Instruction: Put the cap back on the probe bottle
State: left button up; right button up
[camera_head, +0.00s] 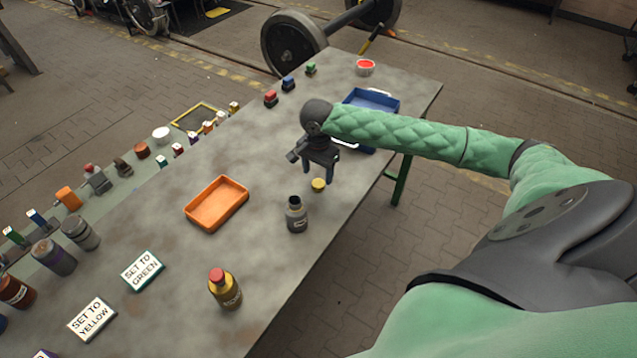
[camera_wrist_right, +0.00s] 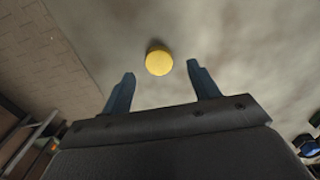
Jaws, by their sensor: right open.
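A small yellow cap (camera_head: 318,185) lies on the grey table, and it also shows in the right wrist view (camera_wrist_right: 159,62). A dark grey bottle with an open-looking black neck (camera_head: 296,215) stands upright just left of and nearer than the cap. A second bottle, yellow-brown with a red cap (camera_head: 225,290), stands further down the table; I cannot read either label. My right gripper (camera_head: 320,178) is open and empty above the table by the yellow cap. In the right wrist view the cap is ahead of and between the two fingertips (camera_wrist_right: 160,78). My left gripper is not in view.
An orange tray (camera_head: 189,213) lies left of the dark bottle. A blue tray (camera_head: 392,107) sits behind my right wrist. Signs reading "SET TO GREEN" (camera_head: 142,270) and "SET TO YELLOW" (camera_head: 92,319) lie at the lower left. The table's right edge runs close by the bottles.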

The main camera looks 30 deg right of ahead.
aim_at(319, 183)
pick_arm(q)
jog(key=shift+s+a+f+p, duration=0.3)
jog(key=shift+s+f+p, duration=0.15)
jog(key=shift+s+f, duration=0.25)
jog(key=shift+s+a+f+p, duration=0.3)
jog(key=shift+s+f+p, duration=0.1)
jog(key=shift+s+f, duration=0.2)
pick_arm(e)
jog(key=shift+s+d+f, duration=0.1)
jog(key=shift+f, duration=2)
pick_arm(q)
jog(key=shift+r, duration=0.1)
pick_arm(e)
jog(key=c, duration=1)
